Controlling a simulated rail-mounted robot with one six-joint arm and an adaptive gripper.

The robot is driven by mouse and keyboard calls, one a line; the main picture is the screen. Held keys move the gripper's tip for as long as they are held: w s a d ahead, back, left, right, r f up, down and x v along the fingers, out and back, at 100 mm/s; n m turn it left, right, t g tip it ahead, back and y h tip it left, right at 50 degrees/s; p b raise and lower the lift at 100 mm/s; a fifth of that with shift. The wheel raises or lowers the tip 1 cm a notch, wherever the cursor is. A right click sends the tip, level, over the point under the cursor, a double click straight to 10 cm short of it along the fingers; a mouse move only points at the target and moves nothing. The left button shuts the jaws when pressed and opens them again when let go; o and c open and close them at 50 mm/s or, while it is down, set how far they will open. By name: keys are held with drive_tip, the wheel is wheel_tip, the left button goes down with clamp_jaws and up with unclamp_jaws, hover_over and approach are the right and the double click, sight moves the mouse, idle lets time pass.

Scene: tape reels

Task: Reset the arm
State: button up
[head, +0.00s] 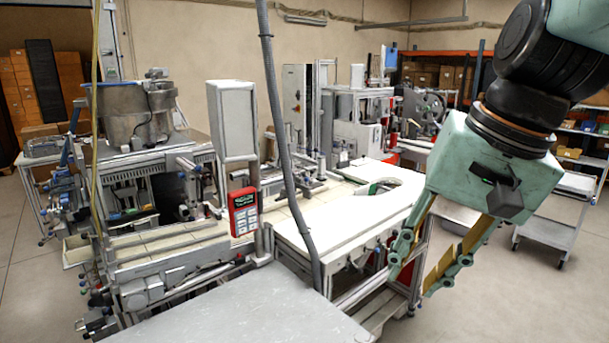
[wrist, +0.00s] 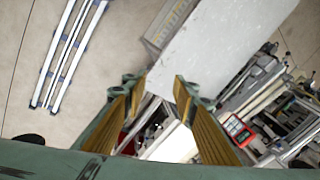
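My gripper (head: 411,284) hangs at the right of the head view, pointing down with its green, yellow-padded fingers spread apart. It is open, and nothing shows between the fingers. In the wrist view my gripper (wrist: 162,88) also shows its two fingers apart, with a gap between the tips. In the head view the gripper is in front of and to the right of the white worktable (head: 340,225). No tape reel can be clearly made out in the gripper or near it.
A grey flat surface (head: 240,310) fills the front of the head view. A red handheld panel (head: 243,212) hangs below a grey box (head: 232,120). Machinery with a metal bowl (head: 130,112) stands left. A cart (head: 550,230) and shelves are at right. Open floor lies at the lower right.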

drive_tip(key=s+d+f+n+h, duration=0.1)
drive_tip(key=s+d+n, duration=0.1)
drive_tip(key=s, duration=0.5)
drive_tip(key=s+d+f+n+t+h+b, duration=0.1)
drive_tip(key=s+f+n, duration=0.1)
drive_tip(key=s, duration=0.6)
drive_tip(key=shift+s+d, duration=0.25)
drive_tip(key=shift+d, duration=0.15)
